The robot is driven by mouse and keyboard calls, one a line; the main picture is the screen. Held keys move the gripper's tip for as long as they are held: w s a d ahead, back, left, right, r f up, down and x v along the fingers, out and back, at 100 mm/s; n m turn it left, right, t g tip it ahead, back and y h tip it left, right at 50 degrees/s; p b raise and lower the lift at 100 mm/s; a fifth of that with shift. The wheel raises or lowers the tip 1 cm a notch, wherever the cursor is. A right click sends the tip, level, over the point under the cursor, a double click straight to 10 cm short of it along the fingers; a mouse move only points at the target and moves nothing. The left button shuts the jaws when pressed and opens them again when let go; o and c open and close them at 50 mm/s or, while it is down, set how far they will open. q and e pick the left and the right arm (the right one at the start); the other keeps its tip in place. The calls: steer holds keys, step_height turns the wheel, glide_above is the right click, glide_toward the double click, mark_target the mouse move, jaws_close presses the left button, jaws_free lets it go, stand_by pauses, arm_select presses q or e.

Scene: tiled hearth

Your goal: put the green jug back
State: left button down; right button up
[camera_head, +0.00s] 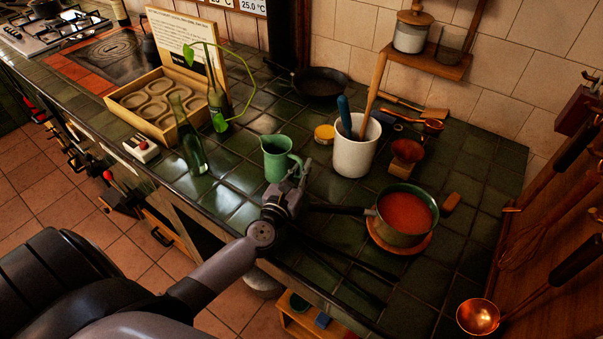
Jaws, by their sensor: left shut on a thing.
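The green jug (277,158) is upright over the tiled counter near its front edge, with its handle to the right. My left gripper (299,174) comes from the lower left and is shut on the jug at its handle side. The fingers partly hide the handle and the lower right of the jug. I cannot tell whether the jug's base touches the tiles. My right gripper is not in view.
Left are a glass bottle (190,142) and a wooden tray (112,99). A black skillet (320,83) lies behind.

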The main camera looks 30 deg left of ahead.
arm_select(q)
steer(key=shift+r, duration=0.2)
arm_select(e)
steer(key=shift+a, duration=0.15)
arm_select(q)
steer(key=shift+f, duration=0.2)
steer(key=c, duration=2.1)
jaws_free()
steer(key=o, duration=0.4)
steer(key=shift+s, duration=0.1)
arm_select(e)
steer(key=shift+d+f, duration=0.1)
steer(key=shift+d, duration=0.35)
